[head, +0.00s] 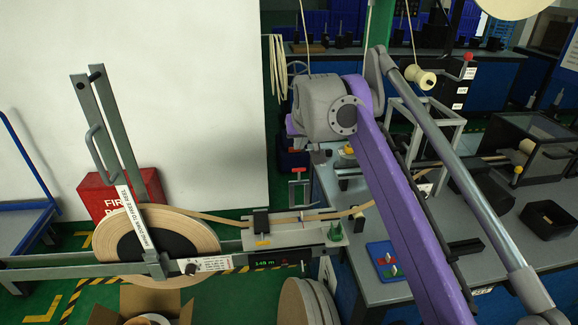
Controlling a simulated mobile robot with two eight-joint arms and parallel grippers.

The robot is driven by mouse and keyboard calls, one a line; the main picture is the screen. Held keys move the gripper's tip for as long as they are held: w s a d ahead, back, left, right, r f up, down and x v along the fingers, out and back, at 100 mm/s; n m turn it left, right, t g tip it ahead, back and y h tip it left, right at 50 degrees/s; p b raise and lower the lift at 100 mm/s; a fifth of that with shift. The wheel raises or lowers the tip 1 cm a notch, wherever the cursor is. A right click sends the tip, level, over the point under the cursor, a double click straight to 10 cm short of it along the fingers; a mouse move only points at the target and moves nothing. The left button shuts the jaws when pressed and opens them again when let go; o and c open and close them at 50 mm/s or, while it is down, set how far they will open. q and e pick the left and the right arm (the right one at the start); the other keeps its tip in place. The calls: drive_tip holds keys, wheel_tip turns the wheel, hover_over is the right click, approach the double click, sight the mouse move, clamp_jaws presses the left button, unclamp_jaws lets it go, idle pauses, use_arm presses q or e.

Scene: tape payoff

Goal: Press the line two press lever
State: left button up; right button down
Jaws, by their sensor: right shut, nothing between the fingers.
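My right arm reaches up from the lower right, and a grey joint housing (328,110) at its bend stands over the left edge of the bench. My right gripper (318,154) shows only as a small dark part below the housing; it is shut and empty, and its fingertips are hard to make out. I cannot tell for sure which part is the line two press lever. A black post with several white labels (460,90) carries a red knob (469,57) behind the arm, apart from the gripper. My left gripper is not in view.
A large tape reel (205,235) on a grey stand is at left, its tape running right over a guide plate (290,236). A blue tray (384,260), black bin (549,219) and clear-sided box (520,140) stand on the bench (385,287). An open carton (155,300) is below.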

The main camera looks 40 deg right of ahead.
drive_tip(key=shift+d+r, duration=0.1)
drive_tip(key=shift+d, duration=0.1)
drive_tip(key=b+x, duration=0.2)
drive_tip(key=x, duration=0.8)
drive_tip(key=s+a, duration=0.2)
drive_tip(key=s, duration=0.1)
drive_tip(key=shift+s+b, duration=0.25)
drive_tip(key=shift+b, duration=0.15)
